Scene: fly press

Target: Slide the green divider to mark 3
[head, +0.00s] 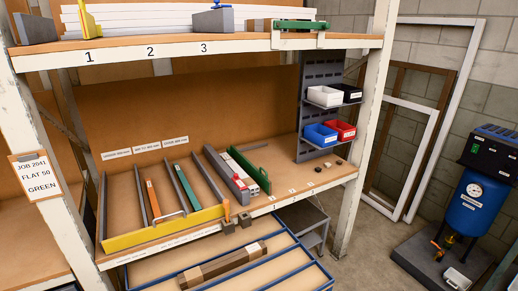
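A long green piece (300,25) lies at the right end of the top shelf, at its front edge, right of the mark 3 (204,48). Mark 1 (88,57) and mark 2 (150,51) are further left on the same edge. Another green piece, an upright plate (264,181), stands on the lower shelf, right of a grey rail and red-and-white blocks. Small labels (291,191) on the lower shelf to its right are hard to read. I cannot tell which green piece is the divider. Neither of my grippers is in view.
A yellow-fronted tray (160,230) holds strips on the lower shelf. Grey wedge-like blocks (213,21) and white lengths stand on the top shelf. Small bins (320,134) hang at right. White posts (365,120) frame the rack. A blue compressor tank (470,205) stands at far right.

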